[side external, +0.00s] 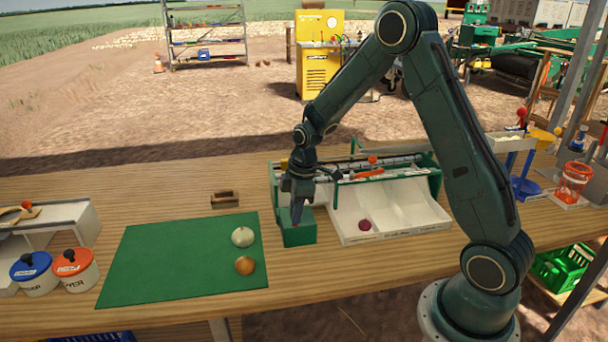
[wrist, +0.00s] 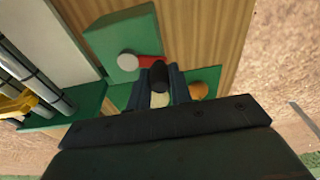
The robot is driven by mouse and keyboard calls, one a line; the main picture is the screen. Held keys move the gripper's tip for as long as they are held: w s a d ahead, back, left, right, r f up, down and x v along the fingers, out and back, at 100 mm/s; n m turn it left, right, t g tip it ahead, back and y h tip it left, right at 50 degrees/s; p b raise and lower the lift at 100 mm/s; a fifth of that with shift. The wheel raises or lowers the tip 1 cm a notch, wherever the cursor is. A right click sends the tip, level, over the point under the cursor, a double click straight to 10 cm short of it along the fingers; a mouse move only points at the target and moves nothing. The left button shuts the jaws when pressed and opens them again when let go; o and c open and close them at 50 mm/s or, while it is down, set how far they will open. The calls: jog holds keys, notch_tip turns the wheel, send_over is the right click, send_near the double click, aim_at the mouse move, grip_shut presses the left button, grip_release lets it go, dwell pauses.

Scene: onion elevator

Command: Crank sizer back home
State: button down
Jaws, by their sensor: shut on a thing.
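The sizer (side external: 400,195) is a green frame with rollers along its top and white sloping bins in front. A green crank box (side external: 300,234) stands at its left end. In the wrist view the box (wrist: 118,38) has a white round hub (wrist: 128,63), a red crank arm (wrist: 148,61) and a dark cylindrical handle (wrist: 160,76). My gripper (wrist: 161,86) is shut on that handle. In the side view my gripper (side external: 297,213) reaches down at the box and hides the crank. The red arm points from hub to handle, rightward in the wrist view.
A white onion (side external: 243,237) and a brown onion (side external: 244,265) lie on the green mat (side external: 165,260) left of the box. A red onion (side external: 365,225) lies in a bin. A small wooden block (side external: 225,200) sits behind the mat. Lidded pots (side external: 76,268) stand far left.

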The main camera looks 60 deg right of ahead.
jog(key=shift+s+d, duration=0.15)
jog(key=shift+d, duration=0.2)
jog(key=shift+s+d, duration=0.2)
jog(key=shift+s, duration=0.05)
jog(key=c, duration=1.2)
grip_release()
jog(key=shift+s+a, duration=0.1)
jog(key=shift+r, duration=0.2)
jog(key=shift+r, duration=3.3)
